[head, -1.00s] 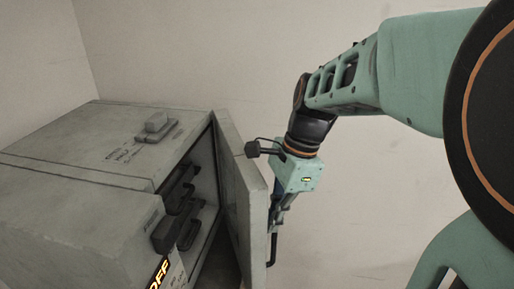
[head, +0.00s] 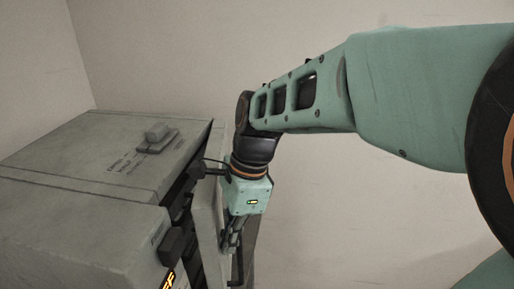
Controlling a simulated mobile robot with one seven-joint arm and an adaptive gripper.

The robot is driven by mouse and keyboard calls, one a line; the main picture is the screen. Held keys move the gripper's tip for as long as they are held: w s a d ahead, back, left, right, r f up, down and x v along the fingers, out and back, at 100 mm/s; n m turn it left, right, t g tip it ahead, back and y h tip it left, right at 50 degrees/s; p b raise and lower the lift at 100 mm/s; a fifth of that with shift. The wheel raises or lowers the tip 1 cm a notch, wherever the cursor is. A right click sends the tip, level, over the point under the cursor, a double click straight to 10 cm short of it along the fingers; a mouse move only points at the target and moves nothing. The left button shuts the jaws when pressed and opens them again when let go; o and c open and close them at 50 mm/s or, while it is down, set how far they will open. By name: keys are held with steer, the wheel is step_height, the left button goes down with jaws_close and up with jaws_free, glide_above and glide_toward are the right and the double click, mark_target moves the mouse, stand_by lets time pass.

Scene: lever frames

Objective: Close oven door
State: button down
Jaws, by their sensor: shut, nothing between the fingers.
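The oven is a worn grey box (head: 95,160) at the left of the head view. Its door (head: 207,230) stands partly open on the right side of the box, with a dark, narrow gap between them. My gripper (head: 233,246) points down at the outer side of the door, close against it. The fingers are small and partly lost against the door, and I cannot tell the exact point of contact. The door's lower part is cut off by the frame.
Dark handles or knobs (head: 172,243) stick out from the oven front near the gap. A small raised block (head: 158,133) is on top. Bare wall lies behind and to the right.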

mark_target(211, 242)
steer(key=shift+s+a, duration=0.2)
steer(key=shift+a, duration=1.65)
steer(key=shift+r, duration=0.1)
